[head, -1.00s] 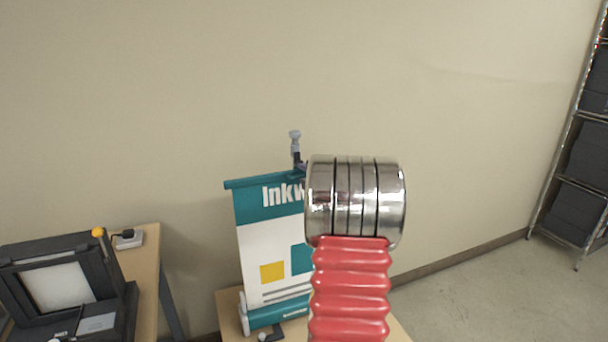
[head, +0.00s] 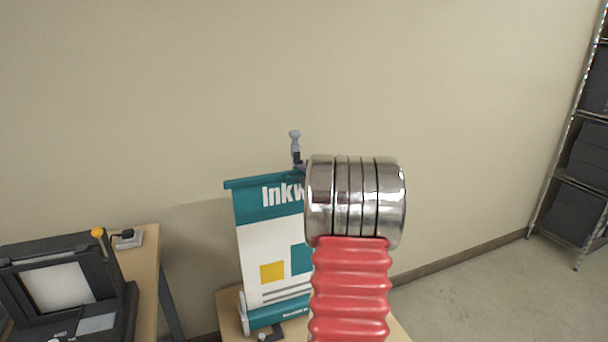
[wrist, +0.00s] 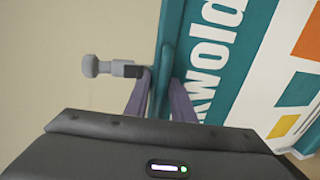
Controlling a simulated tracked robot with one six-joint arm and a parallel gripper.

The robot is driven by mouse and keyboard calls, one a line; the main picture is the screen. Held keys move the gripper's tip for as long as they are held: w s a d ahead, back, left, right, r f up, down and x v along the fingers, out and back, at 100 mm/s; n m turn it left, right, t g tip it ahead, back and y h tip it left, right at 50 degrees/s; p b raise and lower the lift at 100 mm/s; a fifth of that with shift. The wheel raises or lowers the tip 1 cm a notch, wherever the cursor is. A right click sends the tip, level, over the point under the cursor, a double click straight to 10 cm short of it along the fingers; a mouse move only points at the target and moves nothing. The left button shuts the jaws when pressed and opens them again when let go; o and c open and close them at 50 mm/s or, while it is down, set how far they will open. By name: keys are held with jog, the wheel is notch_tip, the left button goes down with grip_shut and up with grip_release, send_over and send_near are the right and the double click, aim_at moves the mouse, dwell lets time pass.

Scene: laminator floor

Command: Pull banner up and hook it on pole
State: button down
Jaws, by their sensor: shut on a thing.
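The banner (head: 262,234) is teal and white with "Inkw" lettering showing in the head view. It is stretched up from its base (head: 248,318) on a small table, and my arm hides its right part. The banner also shows in the wrist view (wrist: 225,60), with its teal top rail (wrist: 165,50) between my fingers. My gripper (wrist: 157,95) is shut on the top rail. The grey pole top (head: 295,142) with a dark hook stands just above the rail. In the wrist view the pole tip (wrist: 95,67) and dark hook (wrist: 125,69) lie beside the rail, close to one finger; I cannot tell whether they touch.
A black laminator-like machine (head: 65,285) with a yellow knob stands on a table at left, next to a power socket box (head: 128,239). A metal shelf (head: 570,190) with dark boxes stands at far right. The wall behind the banner is bare, and floor is clear at right.

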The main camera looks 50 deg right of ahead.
jog(key=shift+r, duration=1.2)
jog(key=c, duration=1.8)
grip_release()
jog(key=shift+c, duration=0.2)
jog(key=shift+s, duration=0.1)
jog(key=v, duration=1.3)
jog(key=shift+s+a, duration=0.2)
jog(key=shift+s, duration=0.05)
jog(key=shift+f, duration=0.15)
